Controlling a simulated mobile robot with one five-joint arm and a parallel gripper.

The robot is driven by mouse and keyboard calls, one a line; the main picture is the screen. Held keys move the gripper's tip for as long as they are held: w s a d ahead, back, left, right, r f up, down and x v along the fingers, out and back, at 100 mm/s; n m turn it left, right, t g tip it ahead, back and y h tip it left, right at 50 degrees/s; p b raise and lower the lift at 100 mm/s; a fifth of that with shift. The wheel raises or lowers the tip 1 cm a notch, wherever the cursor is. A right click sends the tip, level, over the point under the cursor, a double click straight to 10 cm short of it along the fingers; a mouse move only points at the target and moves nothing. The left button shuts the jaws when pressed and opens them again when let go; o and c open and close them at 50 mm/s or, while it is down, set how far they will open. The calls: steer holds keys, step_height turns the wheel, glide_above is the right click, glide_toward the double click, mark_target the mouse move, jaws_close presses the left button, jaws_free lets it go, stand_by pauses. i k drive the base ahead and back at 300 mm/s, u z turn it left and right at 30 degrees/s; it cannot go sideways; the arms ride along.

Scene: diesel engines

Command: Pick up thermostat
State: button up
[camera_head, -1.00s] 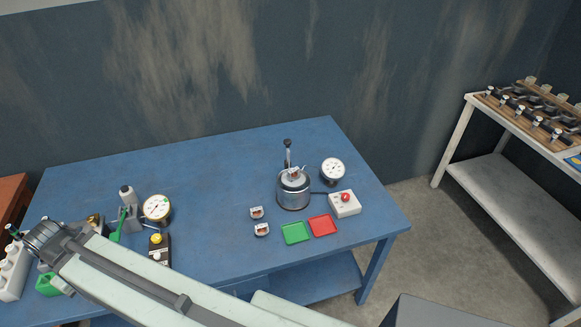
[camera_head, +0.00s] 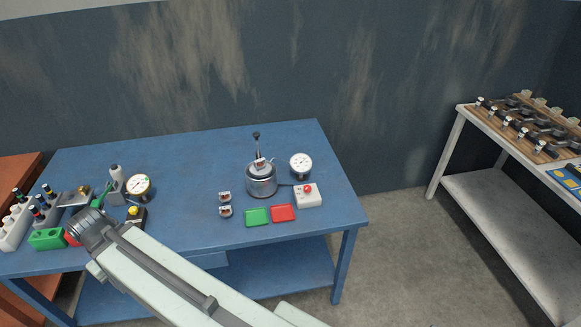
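Two small parts with metal and orange-brown colouring, which look like thermostats, sit on the blue table: the rear thermostat (camera_head: 225,197) and the front thermostat (camera_head: 225,211). Another small light part (camera_head: 260,163) shows at the top of the metal pot (camera_head: 261,183), below a dark-knobbed rod; I cannot tell if it is a thermostat. My arm reaches in from the bottom and ends in a dark joint at the left, apart from these parts. No gripper fingers show.
A green tray (camera_head: 257,217) and a red tray (camera_head: 283,213) lie right of the thermostats. A white box with a red button (camera_head: 308,195) and a gauge (camera_head: 301,166) stand by the pot. Bottles, a green block and another gauge (camera_head: 138,187) crowd the left. The table's middle is clear.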

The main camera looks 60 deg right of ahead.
mark_target(260, 165)
steer(key=u, duration=0.2)
steer(key=i, duration=0.75)
steer(key=z, duration=0.2)
steer(key=k, duration=0.8)
steer(key=u, duration=0.15)
steer(key=i, duration=0.9)
steer(key=z, duration=0.05)
